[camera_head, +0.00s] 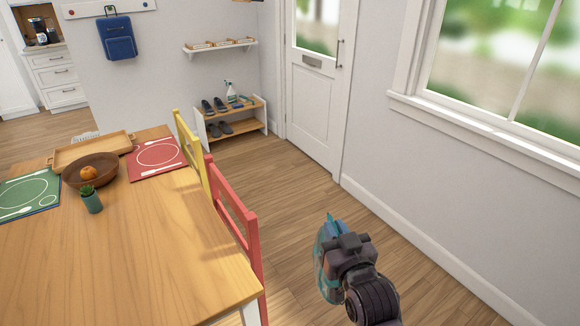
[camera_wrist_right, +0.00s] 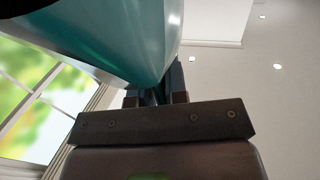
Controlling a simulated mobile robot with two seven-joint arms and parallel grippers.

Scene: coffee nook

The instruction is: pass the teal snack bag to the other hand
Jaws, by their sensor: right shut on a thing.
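The teal snack bag (camera_head: 322,262) is at the lower right of the head view, partly hidden behind my right gripper (camera_head: 345,245). My right gripper is shut on the bag and holds it up over the open floor. In the right wrist view the shiny teal bag (camera_wrist_right: 130,45) fills the upper left, its narrowed end pinched between the fingers of the right gripper (camera_wrist_right: 158,92). My left gripper is not in the head view.
A wooden table (camera_head: 140,255) stands at the left with a bowl (camera_head: 72,178), a tray (camera_head: 75,155), placemats and a small plant (camera_head: 92,202). Red (camera_head: 250,225) and yellow (camera_head: 182,135) chairs stand along its right side. Floor between chairs and window wall is clear.

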